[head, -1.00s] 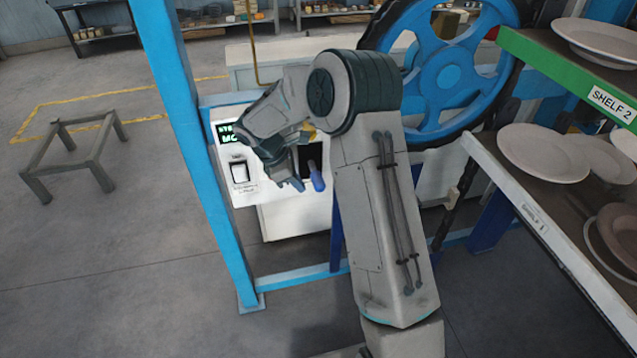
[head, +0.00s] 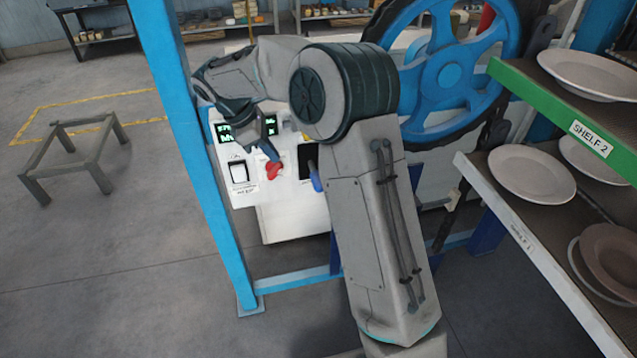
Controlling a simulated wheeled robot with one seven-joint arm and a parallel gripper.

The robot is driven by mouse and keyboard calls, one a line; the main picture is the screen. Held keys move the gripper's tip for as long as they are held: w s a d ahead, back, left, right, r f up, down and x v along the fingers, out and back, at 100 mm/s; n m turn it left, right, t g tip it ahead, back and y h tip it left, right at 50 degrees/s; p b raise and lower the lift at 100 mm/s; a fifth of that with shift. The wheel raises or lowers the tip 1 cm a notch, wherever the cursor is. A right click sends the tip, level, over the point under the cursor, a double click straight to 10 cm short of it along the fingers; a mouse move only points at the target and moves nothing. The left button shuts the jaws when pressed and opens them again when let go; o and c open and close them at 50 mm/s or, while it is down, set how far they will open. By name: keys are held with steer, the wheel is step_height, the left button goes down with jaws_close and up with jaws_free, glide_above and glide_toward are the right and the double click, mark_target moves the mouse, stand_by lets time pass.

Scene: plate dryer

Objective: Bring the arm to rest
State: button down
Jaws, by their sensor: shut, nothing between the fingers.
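My gripper (head: 271,155) hangs at the end of my bent arm, in front of the white control panel. Its fingers point down and are shut, with nothing seen between them. The fingertips show just above a red knob (head: 273,171); I cannot tell whether they touch it. The panel (head: 240,198) also bears a green-lit display (head: 231,133), a black-and-white switch (head: 238,172) and a blue lever (head: 314,178). My arm covers the panel's right part.
A blue post (head: 200,170) stands close to the left of my gripper. A blue wheel (head: 452,75) is behind my arm. Shelves with plates (head: 532,174) stand at right. A low grey frame (head: 70,165) stands on open floor at left.

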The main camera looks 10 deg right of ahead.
stand_by(0.3)
steer(key=s+d+r+m+t+y, duration=0.1)
steer(key=s+d+m, duration=0.2)
steer(key=s, duration=0.6)
steer(key=s+d+r+m+t+y, duration=0.1)
steer(key=s+d+m+y, duration=0.1)
steer(key=s+m, duration=0.6)
steer(key=s+d+r+m+t+y, duration=0.1)
steer(key=s+d+m, duration=0.3)
steer(key=s, duration=0.8)
steer(key=shift+d+r+m+t+y, duration=0.2)
steer(key=shift+r+m+t+y, duration=0.3)
steer(key=shift+m, duration=0.4)
steer(key=shift+f, duration=0.15)
